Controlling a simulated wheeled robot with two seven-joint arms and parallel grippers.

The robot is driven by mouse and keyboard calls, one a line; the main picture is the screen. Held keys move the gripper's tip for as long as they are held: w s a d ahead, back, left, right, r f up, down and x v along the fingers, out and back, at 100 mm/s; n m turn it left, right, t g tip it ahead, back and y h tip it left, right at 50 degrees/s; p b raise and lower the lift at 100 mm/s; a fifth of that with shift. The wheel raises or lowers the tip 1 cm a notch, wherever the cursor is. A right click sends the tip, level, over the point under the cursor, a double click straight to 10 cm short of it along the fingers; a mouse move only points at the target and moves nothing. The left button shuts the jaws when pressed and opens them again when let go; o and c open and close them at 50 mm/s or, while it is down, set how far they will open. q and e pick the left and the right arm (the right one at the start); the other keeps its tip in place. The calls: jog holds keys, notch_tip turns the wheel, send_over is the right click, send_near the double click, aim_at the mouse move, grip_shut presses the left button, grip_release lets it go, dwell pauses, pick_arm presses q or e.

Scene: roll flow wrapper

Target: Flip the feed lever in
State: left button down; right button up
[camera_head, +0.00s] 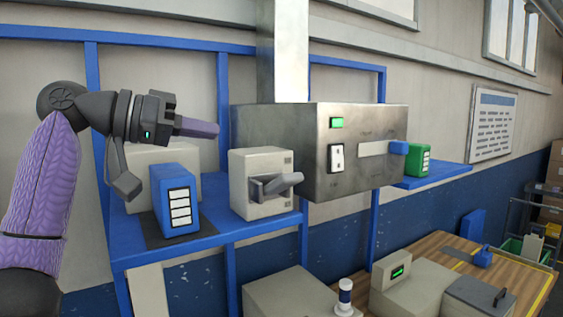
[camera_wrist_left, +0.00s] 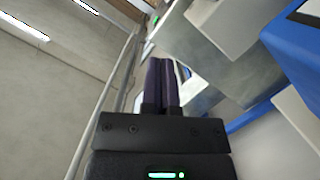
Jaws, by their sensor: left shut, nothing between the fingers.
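A cream box (camera_head: 250,170) stands on the blue shelf and carries a grey lever (camera_head: 275,185) on its front, sticking out to the right. To its right is a metal cabinet (camera_head: 375,172) with a green light, a switch and a bar ending in a blue knob (camera_head: 398,147). Which of these is the feed lever I cannot tell for sure. My left gripper (camera_head: 215,129) is shut and empty, above and left of the cream box, pointing right. Its two purple fingers lie together in the left wrist view (camera_wrist_left: 165,66). My right gripper is in neither view.
A blue box with white labels (camera_head: 178,203) stands on the shelf (camera_head: 212,238) below my left gripper. A green box (camera_head: 418,160) sits right of the cabinet. Lower right is a wooden table (camera_head: 530,282) with machine parts. Air around the gripper looks free.

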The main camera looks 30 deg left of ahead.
pick_arm(q)
jog(key=p, duration=0.3)
send_over(281, 184)
jog(key=w+a, duration=0.2)
jog(key=a, duration=0.2)
jog(key=f, duration=0.3)
jog(key=d+f, duration=0.1)
jog(key=f+b, duration=0.1)
jog(key=shift+s+d, duration=0.2)
jog(key=shift+d, duration=0.05)
jog(key=shift+s+d+f, duration=0.15)
jog(key=shift+f, duration=0.2)
